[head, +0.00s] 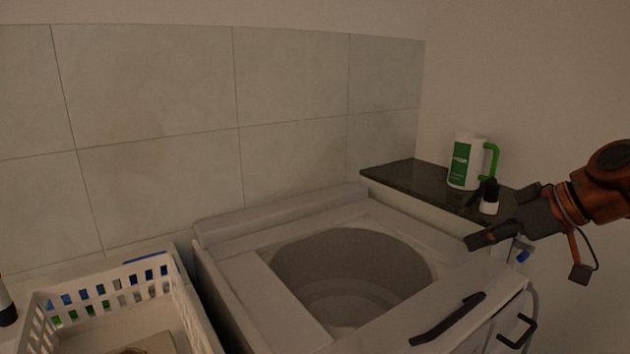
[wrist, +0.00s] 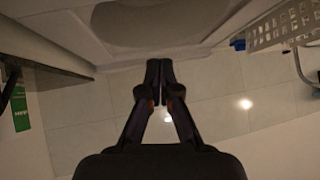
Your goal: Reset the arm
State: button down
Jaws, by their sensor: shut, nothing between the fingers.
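My gripper (head: 479,240) is at the right in the head view, reaching in from the right edge. It is in the air in front of the dark counter and near the right side of the grey-white top-opening machine (head: 222,261). In the wrist view my gripper (wrist: 160,68) points up the picture with its two fingers together and nothing between them. Part of the machine also shows at the top of the wrist view.
A white jug with a green handle and label (head: 463,163) and a small black-capped bottle (head: 490,205) stand on the dark counter (head: 400,172). A white basket (head: 187,312) is at the lower left, also in the wrist view (wrist: 283,26). A tiled wall closes the back.

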jog(key=s+a+m+g+h+p, duration=0.25)
jog(key=s+a+g+p, duration=0.25)
jog(key=s+a+p, duration=0.6)
jog(key=s+f+m+g+h+p, duration=0.1)
jog(key=s+f+m+h+p, duration=0.1)
jog(key=s, duration=0.5)
jog(key=s+f+m+g+h+p, duration=0.2)
jog(key=s+p, duration=0.2)
jog(key=s, duration=0.3)
jog(key=shift+s+a+f+p, duration=0.25)
jog(key=shift+a+f+p, duration=0.1)
jog(key=shift+a+p, duration=0.05)
jog(key=shift+m+h, duration=0.25)
